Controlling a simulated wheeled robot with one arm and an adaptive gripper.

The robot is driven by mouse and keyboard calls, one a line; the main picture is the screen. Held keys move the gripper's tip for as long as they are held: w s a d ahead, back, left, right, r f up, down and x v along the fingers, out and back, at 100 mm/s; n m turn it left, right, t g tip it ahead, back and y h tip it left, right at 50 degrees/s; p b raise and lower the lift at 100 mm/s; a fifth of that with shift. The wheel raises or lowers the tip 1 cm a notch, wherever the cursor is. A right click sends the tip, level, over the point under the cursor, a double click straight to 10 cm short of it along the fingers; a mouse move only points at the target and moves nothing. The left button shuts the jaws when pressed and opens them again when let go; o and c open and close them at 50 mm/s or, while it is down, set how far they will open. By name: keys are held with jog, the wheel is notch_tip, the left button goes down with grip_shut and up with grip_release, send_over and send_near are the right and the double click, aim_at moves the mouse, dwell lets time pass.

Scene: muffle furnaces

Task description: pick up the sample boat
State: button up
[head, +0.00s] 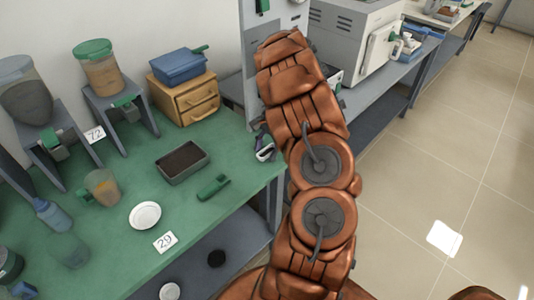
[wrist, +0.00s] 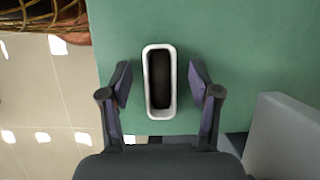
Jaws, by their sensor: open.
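The sample boat (wrist: 149,84) is a small oblong container with a white rim and a dark inside. It lies on the green bench top in the wrist view, long side running away from me. My gripper (wrist: 160,84) is open, with one dark finger on each side of the boat and a visible gap on both sides. In the head view my gripper (head: 262,146) is at the right edge of the green bench, and a small pale part of the boat (head: 265,153) shows by it; my arm hides much of that spot.
The green bench (head: 120,215) also holds a dark-filled tray (head: 183,162), a green object (head: 213,187), a white dish (head: 145,215), a wooden drawer box (head: 187,98) and several hoppers and jars. A furnace (head: 350,45) stands on the bench behind my arm. Open floor lies right.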

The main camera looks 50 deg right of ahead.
jog(key=shift+f, duration=0.15)
dwell(0.3)
jog(key=shift+f, duration=0.1)
jog(key=c, duration=1.1)
